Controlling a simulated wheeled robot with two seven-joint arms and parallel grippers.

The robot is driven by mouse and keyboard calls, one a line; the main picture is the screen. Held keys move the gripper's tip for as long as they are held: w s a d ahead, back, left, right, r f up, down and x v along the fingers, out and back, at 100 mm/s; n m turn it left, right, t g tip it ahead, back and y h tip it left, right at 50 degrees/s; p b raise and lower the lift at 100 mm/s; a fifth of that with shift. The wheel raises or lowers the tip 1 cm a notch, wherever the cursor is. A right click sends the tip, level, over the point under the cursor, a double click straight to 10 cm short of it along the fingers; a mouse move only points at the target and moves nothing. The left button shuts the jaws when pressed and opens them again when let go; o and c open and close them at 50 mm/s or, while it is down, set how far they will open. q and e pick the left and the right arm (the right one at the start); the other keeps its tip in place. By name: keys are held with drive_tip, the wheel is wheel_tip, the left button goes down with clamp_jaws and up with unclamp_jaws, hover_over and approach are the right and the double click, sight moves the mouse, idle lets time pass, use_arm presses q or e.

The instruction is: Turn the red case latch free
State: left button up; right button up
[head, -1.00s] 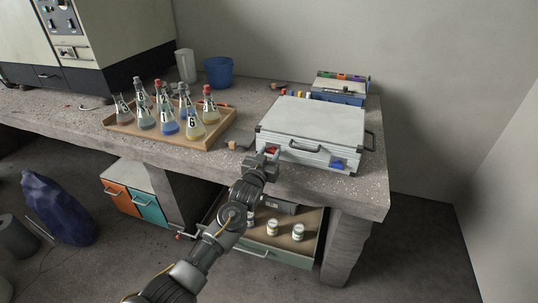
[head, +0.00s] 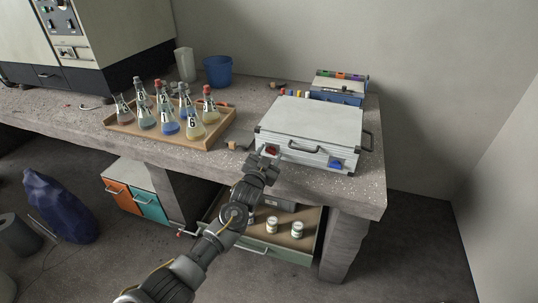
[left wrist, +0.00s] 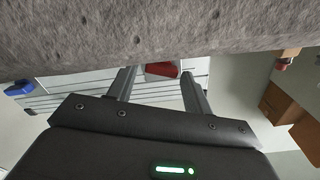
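A silver case (head: 312,122) lies closed on the concrete bench, its front with a handle facing me. The red latch (head: 270,149) is on the left of the case front and the blue latch (head: 335,164) on the right. My left gripper (head: 267,157) is at the red latch, just in front of the case. In the left wrist view, its two fingers stand apart (left wrist: 159,88), with the red latch (left wrist: 162,69) beyond and between their tips. Whether the fingers touch it I cannot tell. The blue latch also shows there (left wrist: 18,88). My right gripper is not in view.
A wooden tray (head: 115,126) with several labelled flasks stands left of the case. A blue bucket (head: 217,72) and a rack with coloured tops (head: 338,88) stand farther back. An open drawer (head: 272,250) with small jars is below the bench edge.

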use_arm(q)
drive_tip(key=shift+o, duration=0.6)
drive_tip(key=shift+s+a, duration=0.1)
drive_tip(key=shift+s, duration=0.1)
drive_tip(key=p+v, duration=0.1)
drive_tip(key=v, duration=0.9)
drive_tip(key=shift+s, duration=0.15)
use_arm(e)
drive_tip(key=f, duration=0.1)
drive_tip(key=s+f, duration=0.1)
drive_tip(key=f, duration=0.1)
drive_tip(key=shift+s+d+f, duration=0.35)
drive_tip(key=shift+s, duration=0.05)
use_arm(q)
drive_tip(key=shift+a, duration=0.1)
drive_tip(key=shift+c, duration=0.2)
